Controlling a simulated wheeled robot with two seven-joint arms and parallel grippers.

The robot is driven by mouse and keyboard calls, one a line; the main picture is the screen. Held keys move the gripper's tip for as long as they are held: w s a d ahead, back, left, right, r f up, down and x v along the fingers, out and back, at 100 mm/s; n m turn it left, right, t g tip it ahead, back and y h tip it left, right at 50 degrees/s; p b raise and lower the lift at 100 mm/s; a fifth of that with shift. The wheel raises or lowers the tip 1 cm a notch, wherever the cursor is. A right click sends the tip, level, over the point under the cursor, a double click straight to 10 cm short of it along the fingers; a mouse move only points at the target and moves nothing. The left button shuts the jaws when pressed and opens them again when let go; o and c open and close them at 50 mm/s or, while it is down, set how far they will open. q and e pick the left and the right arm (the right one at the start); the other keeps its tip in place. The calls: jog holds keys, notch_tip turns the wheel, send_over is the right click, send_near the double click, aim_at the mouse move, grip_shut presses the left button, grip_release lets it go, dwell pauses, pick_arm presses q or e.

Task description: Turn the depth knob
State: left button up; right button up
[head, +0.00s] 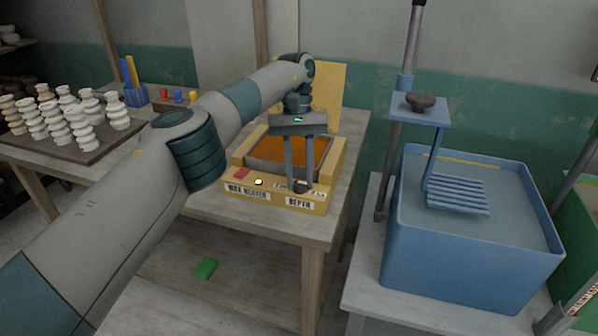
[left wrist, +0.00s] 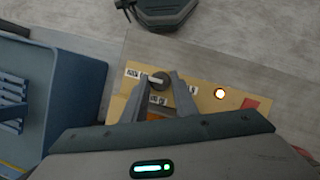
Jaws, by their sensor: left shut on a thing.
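A yellow wooden box (head: 319,207) with an orange-brown inside stands on the pale table. Its front edge carries a dark round depth knob (head: 303,187) above a white label. My left gripper (head: 296,188) reaches down over the box, its two fingers shut on the knob. In the left wrist view the knob (left wrist: 158,80) sits between the fingertips, with a pale pointer mark across it. The fingers partly cover the small scale marks beside the knob. My right gripper is not in view.
A white lit button (head: 258,182) and a red patch (head: 242,173) are on the box's front edge, left of the knob. A blue tub (head: 470,275) stands to the right. White stacked pieces (head: 62,115) stand on a board at left. A green block (head: 206,268) lies below the table top.

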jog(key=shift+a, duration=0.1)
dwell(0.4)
pick_arm(q)
jog(key=o, duration=1)
jog(key=shift+o, duration=0.2)
jog(key=shift+r, duration=0.15)
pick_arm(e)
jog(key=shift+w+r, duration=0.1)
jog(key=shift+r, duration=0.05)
